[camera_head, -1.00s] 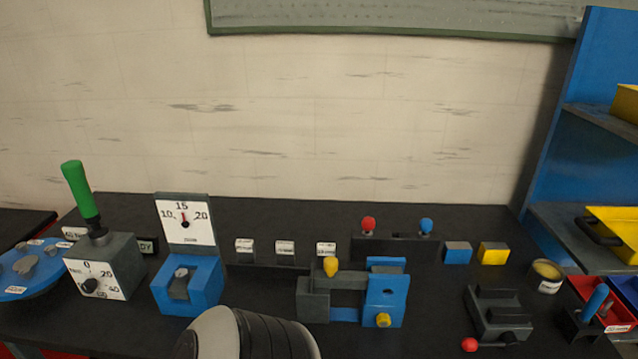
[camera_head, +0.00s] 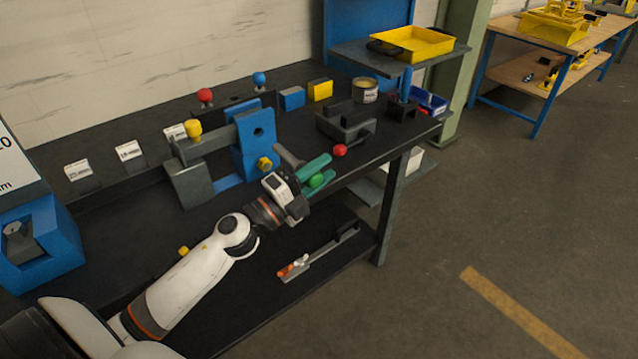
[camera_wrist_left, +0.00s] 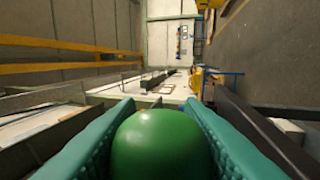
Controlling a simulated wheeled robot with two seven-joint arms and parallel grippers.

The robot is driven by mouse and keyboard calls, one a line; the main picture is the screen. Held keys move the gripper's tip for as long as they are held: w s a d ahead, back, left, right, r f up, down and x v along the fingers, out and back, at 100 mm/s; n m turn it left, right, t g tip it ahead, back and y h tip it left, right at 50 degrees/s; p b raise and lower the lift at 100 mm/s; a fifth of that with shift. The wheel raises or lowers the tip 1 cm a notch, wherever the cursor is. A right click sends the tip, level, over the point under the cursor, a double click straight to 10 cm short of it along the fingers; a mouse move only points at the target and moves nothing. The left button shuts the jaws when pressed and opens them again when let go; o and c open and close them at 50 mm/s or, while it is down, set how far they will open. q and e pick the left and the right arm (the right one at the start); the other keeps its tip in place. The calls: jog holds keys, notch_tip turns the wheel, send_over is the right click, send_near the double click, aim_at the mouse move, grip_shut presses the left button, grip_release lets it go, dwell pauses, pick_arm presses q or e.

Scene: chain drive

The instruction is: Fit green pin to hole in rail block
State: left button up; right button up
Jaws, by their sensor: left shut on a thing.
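The green pin shows only as a round green head (camera_head: 316,181), held between the teal fingers of my left gripper (camera_head: 322,171). The same green head (camera_wrist_left: 160,145) fills the lower middle of the left wrist view, with a finger on each side. The pin's shaft is hidden. A blue block (camera_head: 255,150) with a dark round hole stands on the bench, up and left of my gripper. It sits against a grey rail with a yellow knob (camera_head: 193,128). The gripper is in front of the block, apart from it, near the bench's front edge. My right gripper is not in view.
A dark clamp (camera_head: 345,122) with a red ball (camera_head: 340,150) lies right of the gripper. Behind the block stand red (camera_head: 205,96) and blue (camera_head: 259,80) knobs and small blue (camera_head: 292,98) and yellow (camera_head: 320,90) blocks. A lower shelf (camera_head: 265,315) is below.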

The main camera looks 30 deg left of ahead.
aim_at(291, 165)
pick_arm(q)
jog(key=shift+s+r, duration=0.15)
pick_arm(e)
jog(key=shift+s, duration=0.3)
pick_arm(q)
jog(key=shift+d, duration=0.1)
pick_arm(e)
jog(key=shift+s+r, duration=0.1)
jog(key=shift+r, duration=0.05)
pick_arm(q)
jog(key=shift+w+a, duration=0.3)
jog(key=shift+a, duration=0.5)
jog(key=a, duration=0.1)
jog(key=w+a+b, duration=0.1)
jog(key=a, duration=0.1)
jog(key=shift+w+a, duration=0.3)
jog(key=shift+a, duration=0.1)
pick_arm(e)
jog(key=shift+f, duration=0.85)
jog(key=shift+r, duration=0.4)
